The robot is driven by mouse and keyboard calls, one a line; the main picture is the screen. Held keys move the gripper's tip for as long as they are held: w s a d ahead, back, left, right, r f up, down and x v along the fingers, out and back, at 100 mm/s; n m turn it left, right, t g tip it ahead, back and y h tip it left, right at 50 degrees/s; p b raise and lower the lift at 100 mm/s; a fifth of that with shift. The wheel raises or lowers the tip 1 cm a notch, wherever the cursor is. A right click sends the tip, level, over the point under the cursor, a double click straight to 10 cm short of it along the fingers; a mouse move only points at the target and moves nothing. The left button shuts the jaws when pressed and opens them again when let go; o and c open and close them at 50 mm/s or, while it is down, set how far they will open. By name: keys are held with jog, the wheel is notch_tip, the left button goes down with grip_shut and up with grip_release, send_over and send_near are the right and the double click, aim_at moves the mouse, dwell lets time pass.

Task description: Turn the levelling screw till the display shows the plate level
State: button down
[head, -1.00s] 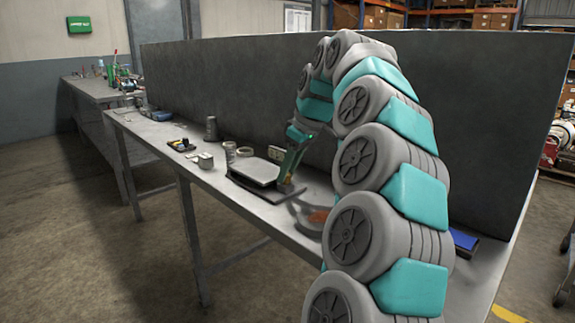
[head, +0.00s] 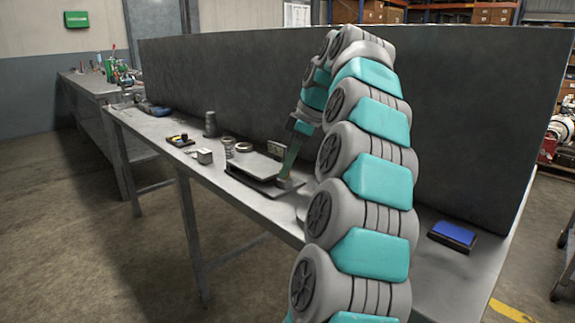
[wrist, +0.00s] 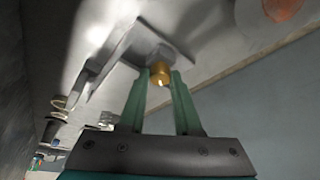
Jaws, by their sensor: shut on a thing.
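The flat grey plate (head: 257,164) sits on a dark base on the long bench. In the head view my gripper (head: 284,181) is at the plate's near right corner, and the screw cannot be made out there. A small pale box (head: 276,148) behind the plate looks like the display; its reading is too small to tell.
A blue-topped box (head: 453,235) lies to the right. A tall grey panel (head: 230,85) runs behind. An orange disc (wrist: 282,9) shows in the wrist view.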

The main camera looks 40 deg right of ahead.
jog(key=c, duration=0.9)
grip_release()
